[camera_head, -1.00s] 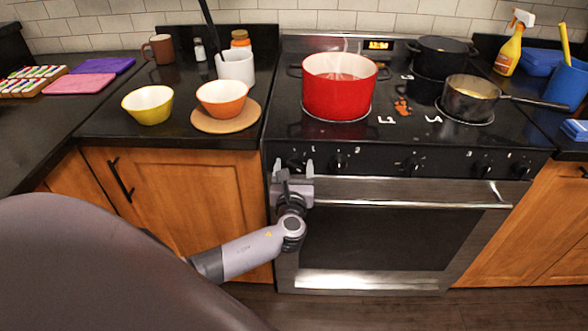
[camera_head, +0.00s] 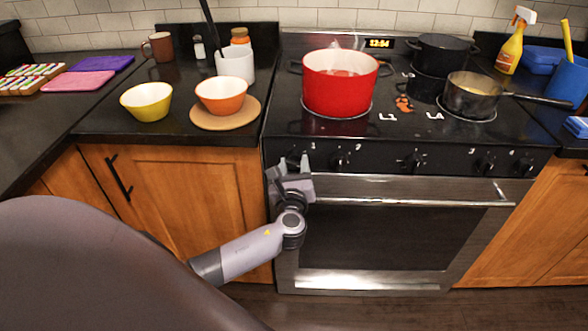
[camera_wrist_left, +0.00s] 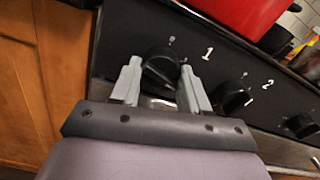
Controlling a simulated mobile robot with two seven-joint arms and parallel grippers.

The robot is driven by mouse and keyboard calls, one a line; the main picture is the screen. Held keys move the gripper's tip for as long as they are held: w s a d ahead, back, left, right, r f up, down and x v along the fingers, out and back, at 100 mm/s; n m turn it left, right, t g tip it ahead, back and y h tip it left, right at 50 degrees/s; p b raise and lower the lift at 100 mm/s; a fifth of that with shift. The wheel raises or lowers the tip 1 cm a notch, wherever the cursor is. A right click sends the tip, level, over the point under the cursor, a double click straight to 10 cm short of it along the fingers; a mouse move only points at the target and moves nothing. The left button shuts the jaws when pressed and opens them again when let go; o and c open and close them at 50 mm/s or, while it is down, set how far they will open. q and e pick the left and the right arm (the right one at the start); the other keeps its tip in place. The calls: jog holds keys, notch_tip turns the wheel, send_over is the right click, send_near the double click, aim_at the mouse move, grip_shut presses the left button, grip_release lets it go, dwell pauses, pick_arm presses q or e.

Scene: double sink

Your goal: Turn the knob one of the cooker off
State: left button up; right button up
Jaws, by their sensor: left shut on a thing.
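The cooker (camera_head: 400,235) has a black front panel with a row of black knobs. Knob one (camera_wrist_left: 160,68) is the leftmost, beside the white "1" in the left wrist view. My left gripper (camera_head: 294,162) is at the panel's left end and hides most of this knob in the head view. In the left wrist view its two grey fingers (camera_wrist_left: 160,85) are on either side of knob one, shut on it. The knob's ridge looks tilted, and a small mark shows above it. My right gripper is not in view.
A red pot (camera_head: 338,88), a saucepan (camera_head: 470,94) and a black pot (camera_head: 443,55) stand on the cooktop. The oven handle (camera_head: 410,202) runs just below the knobs. Bowls (camera_head: 147,103) stand on the left counter. Knob two (camera_wrist_left: 232,96) is right of my fingers.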

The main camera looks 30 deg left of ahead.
pick_arm(q)
jog(key=n+b, duration=0.2)
jog(key=n, duration=0.1)
jog(key=n+b, duration=0.2)
jog(key=n, duration=0.1)
jog(key=shift+d+f, duration=0.1)
jog(key=shift+f, duration=0.1)
jog(key=shift+n+b, duration=0.7)
jog(key=shift+n, duration=0.4)
jog(key=n+b, duration=0.2)
jog(key=shift+n, duration=0.4)
jog(key=n+b, duration=0.2)
jog(key=n, duration=0.2)
jog(key=shift+r+b, duration=0.1)
jog(key=shift+b, duration=0.3)
jog(key=n+b, duration=0.2)
jog(key=n, duration=0.2)
jog(key=shift+r, duration=0.1)
jog(key=shift+r+n+b, duration=0.1)
jog(key=shift+n+b, duration=0.4)
jog(key=shift+n, duration=0.5)
